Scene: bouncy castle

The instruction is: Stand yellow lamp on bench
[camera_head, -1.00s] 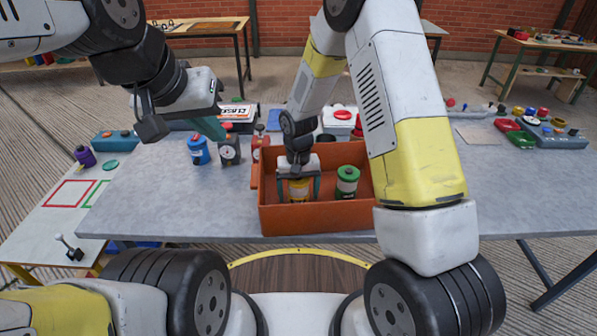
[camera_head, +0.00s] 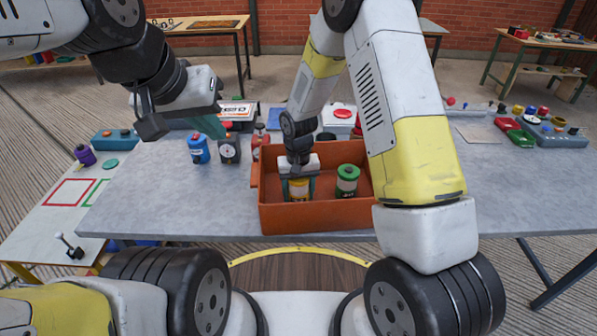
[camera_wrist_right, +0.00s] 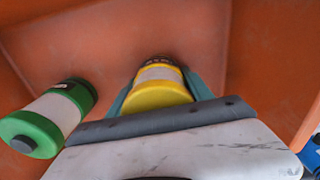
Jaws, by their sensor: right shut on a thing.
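The yellow lamp (camera_head: 299,189) stands inside the orange bin on the grey bench (camera_head: 160,205). My right gripper (camera_head: 298,186) reaches down into the bin and is shut on the yellow lamp, with one finger on each side.
The orange bin (camera_head: 320,218) has raised walls around the lamp. A green lamp (camera_head: 347,181) stands in it, to the right. A blue lamp (camera_head: 198,149) and a black dial device (camera_head: 229,149) stand left of the bin. The bench's left front is clear.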

